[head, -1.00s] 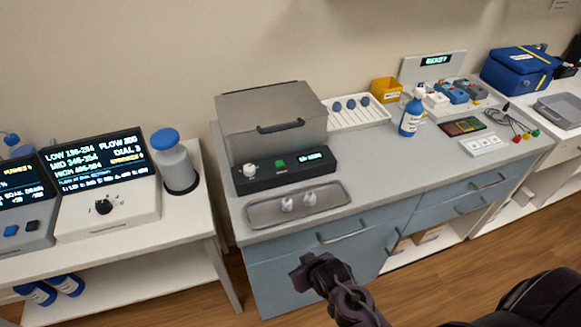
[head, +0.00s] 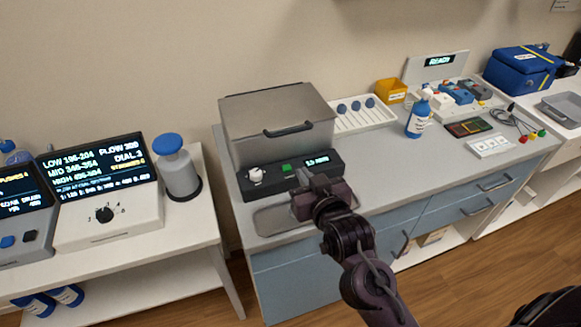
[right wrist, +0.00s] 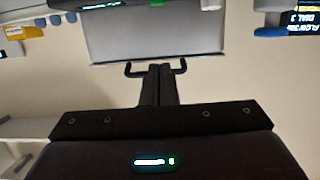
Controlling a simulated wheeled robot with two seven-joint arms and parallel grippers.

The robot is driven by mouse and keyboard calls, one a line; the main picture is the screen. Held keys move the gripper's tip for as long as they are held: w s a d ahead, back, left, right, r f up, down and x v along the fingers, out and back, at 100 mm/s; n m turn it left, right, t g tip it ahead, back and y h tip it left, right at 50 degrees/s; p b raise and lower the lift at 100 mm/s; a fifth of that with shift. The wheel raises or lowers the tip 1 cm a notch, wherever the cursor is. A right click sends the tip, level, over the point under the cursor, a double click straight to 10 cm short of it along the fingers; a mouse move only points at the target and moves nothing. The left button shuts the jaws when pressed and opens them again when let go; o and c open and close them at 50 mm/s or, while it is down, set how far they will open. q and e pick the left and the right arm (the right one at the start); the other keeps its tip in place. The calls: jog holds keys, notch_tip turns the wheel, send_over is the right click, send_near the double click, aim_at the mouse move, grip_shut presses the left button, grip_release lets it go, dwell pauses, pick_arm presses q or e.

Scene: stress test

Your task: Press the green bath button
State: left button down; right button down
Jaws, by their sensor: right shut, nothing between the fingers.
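The green button (head: 287,168) is on the dark front panel (head: 268,185) of the grey lidded bath (head: 275,115), between a white knob (head: 256,175) and a small lit display (head: 317,161). In the right wrist view the green button (right wrist: 157,2) shows only at the top edge. My right gripper (head: 304,179) is shut and empty, in front of the panel just right of and below the button in the head view; I cannot tell whether it touches anything. Its fingers (right wrist: 158,72) overlap the lid handle in the wrist view. My left gripper is not in view.
A metal tray (head: 272,222) lies before the bath, partly hidden by my right arm. A blue bottle (head: 418,119) and a white rack (head: 343,125) stand to the right. A separate bench (head: 205,235) with a display unit (head: 130,225) is at left.

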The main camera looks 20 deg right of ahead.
jog(key=p, duration=0.2)
send_over(291, 176)
jog(key=shift+w+a+f, duration=0.1)
jog(key=shift+w+f, duration=0.1)
jog(key=shift+f, duration=0.95)
jog(key=f+p, duration=0.1)
jog(key=f, duration=0.2)
jog(key=shift+s, duration=0.2)
jog(key=shift+f, duration=0.6)
